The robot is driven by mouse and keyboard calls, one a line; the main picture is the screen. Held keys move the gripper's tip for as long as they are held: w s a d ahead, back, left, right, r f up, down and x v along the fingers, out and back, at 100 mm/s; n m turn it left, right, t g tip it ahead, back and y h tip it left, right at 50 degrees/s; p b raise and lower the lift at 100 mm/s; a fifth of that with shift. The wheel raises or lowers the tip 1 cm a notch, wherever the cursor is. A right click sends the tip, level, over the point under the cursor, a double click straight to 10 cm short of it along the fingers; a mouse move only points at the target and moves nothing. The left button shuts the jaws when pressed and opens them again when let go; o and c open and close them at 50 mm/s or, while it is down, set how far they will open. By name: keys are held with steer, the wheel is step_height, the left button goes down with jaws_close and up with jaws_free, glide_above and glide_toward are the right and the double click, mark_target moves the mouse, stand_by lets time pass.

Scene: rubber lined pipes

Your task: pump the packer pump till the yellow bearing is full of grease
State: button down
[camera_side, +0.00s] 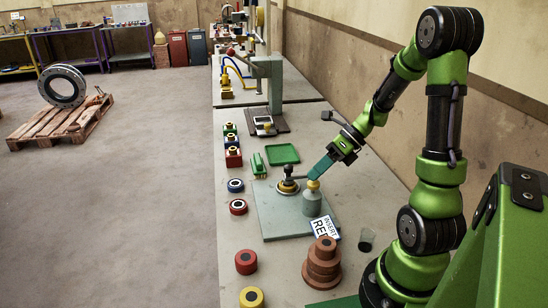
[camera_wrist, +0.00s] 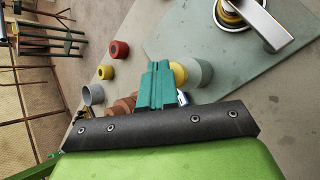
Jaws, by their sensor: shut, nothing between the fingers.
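A grey-green pump cylinder (camera_side: 312,204) with a yellow knob (camera_side: 313,185) on top stands on the grey-green plate (camera_side: 270,220). My gripper (camera_side: 314,177) is shut and empty, its teal fingers just above or touching the knob; I cannot tell which. The wrist view shows the shut fingers (camera_wrist: 156,88) beside the yellow knob (camera_wrist: 179,73) and grey cylinder (camera_wrist: 201,70). Left of the pump is a round fitting with a metal lever (camera_side: 288,177) and a yellow ring (camera_wrist: 232,12), perhaps the yellow bearing. Its grease level cannot be seen.
Blue (camera_side: 235,185), red (camera_side: 238,207) and yellow (camera_side: 251,298) rings lie along the table's left side. A brown stepped stack (camera_side: 322,264), dark cup (camera_side: 366,240) and lettered card (camera_side: 325,227) stand nearer. A green tray (camera_side: 283,154) and green press (camera_side: 268,75) are farther back.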

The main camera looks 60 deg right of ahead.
steer(key=shift+f, duration=0.65)
stand_by(0.4)
steer(key=shift+r, duration=1.3)
steer(key=shift+r, duration=2.5)
